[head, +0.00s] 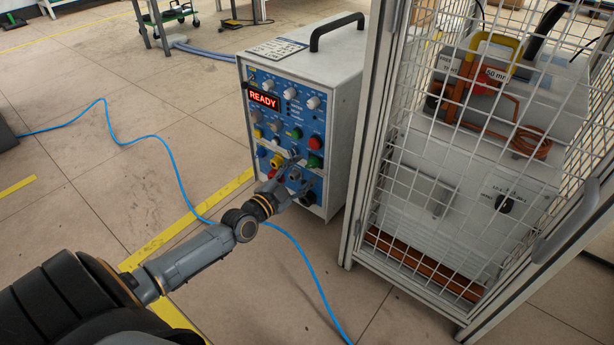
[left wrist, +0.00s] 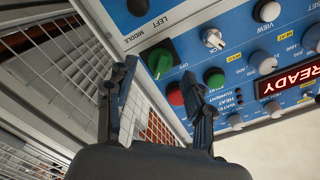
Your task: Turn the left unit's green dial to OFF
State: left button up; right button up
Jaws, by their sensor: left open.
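The left unit (head: 333,88) is a grey cabinet with a blue front panel and a red READY display (head: 263,99). Its green dial (head: 315,161) is low on the right of the panel, below a red button (head: 314,143). In the left wrist view the panel is upside down, and the green dial (left wrist: 160,60) lies beyond and between the fingertips, with OFF lettering beside it. Its pointer setting is too small to read. My left gripper (head: 296,171) is open and empty in front of the lower panel; it also shows in the left wrist view (left wrist: 160,75). My right gripper is out of view.
A wire-mesh cage (head: 440,170) stands just right of the unit, holding another white unit (head: 430,185) with a black knob. A blue cable (head: 180,180) runs across the floor under my left arm. Smaller knobs and a green button (left wrist: 214,77) sit near the dial.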

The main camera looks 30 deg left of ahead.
pick_arm(q)
jog(key=shift+w+d+b, duration=0.1)
jog(key=shift+w+b, duration=0.3)
jog(key=shift+w, duration=0.8)
grip_shut()
